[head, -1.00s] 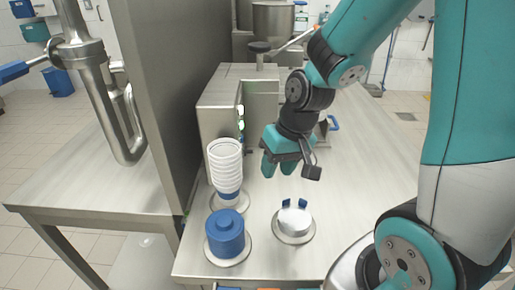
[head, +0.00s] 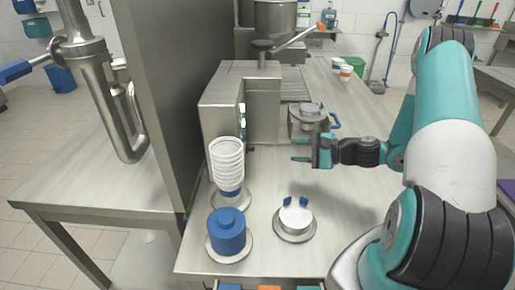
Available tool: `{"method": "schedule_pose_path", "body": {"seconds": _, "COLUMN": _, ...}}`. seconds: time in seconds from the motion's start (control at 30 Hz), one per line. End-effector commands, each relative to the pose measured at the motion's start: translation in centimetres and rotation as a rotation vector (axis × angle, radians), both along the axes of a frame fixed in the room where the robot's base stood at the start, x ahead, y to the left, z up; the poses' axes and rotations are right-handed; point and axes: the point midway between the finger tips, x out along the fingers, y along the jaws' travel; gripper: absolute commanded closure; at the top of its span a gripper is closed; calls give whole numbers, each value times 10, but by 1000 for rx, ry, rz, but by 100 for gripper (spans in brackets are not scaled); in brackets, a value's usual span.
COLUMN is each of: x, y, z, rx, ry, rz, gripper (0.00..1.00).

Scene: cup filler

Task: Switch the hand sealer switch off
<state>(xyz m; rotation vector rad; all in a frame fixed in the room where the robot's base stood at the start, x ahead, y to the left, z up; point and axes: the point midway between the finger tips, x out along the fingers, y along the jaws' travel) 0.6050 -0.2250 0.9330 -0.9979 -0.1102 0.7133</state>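The hand sealer (head: 222,107) is a steel box with a long lever ending in an orange knob. On its right-hand face is a small green-lit switch (head: 242,108); whether it is tipped on or off is too small to tell. My gripper (head: 298,150) is open and empty, level above the table.
A stack of white cups (head: 227,165) stands in front of the sealer, left of my gripper. A blue cylinder (head: 227,235) and a white round holder (head: 295,217) stand nearer. A steel cup station (head: 305,122) with a blue handle lies just behind my gripper.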

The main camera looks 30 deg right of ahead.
Motion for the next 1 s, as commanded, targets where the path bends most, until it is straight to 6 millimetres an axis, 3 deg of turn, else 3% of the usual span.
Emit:
{"method": "schedule_pose_path", "body": {"seconds": 0.3, "x": 57, "y": 47, "z": -15, "rx": -1, "ry": 0, "rz": 8, "gripper": 62}}
{"method": "schedule_pose_path", "body": {"seconds": 0.5, "x": 83, "y": 66, "z": -24, "rx": -2, "ry": 0, "rz": 6, "gripper": 62}}
{"method": "schedule_pose_path", "body": {"seconds": 0.7, "x": 95, "y": 75, "z": -28, "rx": -1, "ry": 1, "rz": 2, "gripper": 62}}
{"method": "schedule_pose_path", "body": {"seconds": 1.0, "x": 97, "y": 76, "z": -29, "rx": -1, "ry": 1, "rz": 1, "gripper": 62}}
